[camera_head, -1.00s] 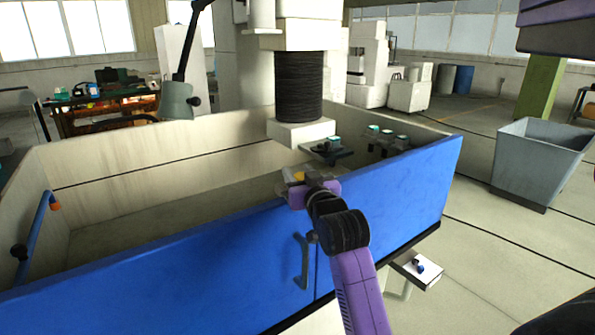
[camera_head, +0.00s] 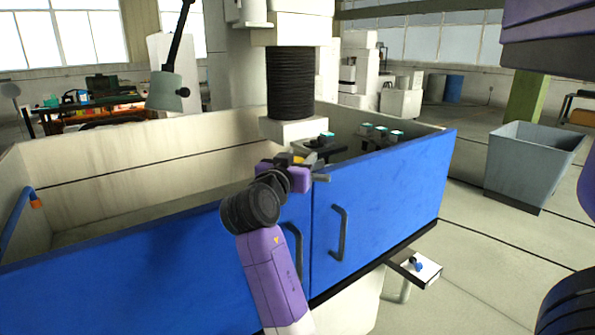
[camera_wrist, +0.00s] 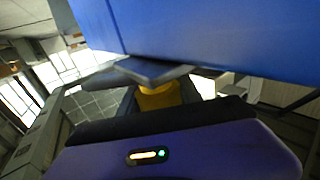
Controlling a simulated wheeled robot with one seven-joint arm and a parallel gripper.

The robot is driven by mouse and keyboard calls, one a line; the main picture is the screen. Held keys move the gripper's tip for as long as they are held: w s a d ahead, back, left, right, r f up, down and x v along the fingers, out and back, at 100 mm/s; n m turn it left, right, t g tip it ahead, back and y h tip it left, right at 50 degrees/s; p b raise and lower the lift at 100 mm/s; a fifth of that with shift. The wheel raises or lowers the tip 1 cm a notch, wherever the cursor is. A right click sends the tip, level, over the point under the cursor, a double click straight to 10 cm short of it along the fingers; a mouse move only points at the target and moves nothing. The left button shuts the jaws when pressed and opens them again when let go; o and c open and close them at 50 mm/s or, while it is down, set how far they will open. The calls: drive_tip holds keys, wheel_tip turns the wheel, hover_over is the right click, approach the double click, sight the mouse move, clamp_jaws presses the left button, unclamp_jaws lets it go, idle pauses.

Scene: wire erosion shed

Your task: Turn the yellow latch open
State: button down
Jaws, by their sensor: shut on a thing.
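The yellow latch (camera_head: 297,158) is at the top edge of the blue doors, by the seam between them, mostly covered by my gripper (camera_head: 286,168) in the head view. In the wrist view the yellow part (camera_wrist: 158,95) sits between my dark jaws, which are shut on it. A flat grey plate (camera_wrist: 150,69) lies against the yellow part, beside the blue door surface. A short grey bar (camera_head: 321,177) shows just right of my gripper at the door seam. The left blue door (camera_head: 130,245) and right blue door (camera_head: 390,195) stand in line, both apparently closed.
Each door has a bar handle, one near the seam (camera_head: 340,235) and one partly behind my arm (camera_head: 296,250). Behind the doors is an open pale tank (camera_head: 110,165) with a black bellows column (camera_head: 290,85). A grey bin (camera_head: 530,165) stands right, with clear floor before it.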

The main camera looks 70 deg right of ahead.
drive_tip(key=shift+s+f+m+g+b, duration=0.1)
drive_tip(key=shift+m+g+b, duration=0.4)
drive_tip(key=shift+g, duration=0.1)
drive_tip(key=shift+s+g, duration=0.1)
drive_tip(key=shift+g, duration=0.2)
drive_tip(key=c, duration=0.8)
unclamp_jaws()
drive_tip(key=shift+w+a+b, duration=0.15)
drive_tip(key=shift+a+b, duration=0.25)
drive_tip(key=shift+a, duration=1.55)
drive_tip(key=shift+w+a+b, duration=0.1)
drive_tip(key=shift+a+b, duration=0.3)
drive_tip(key=shift+a, duration=1.5)
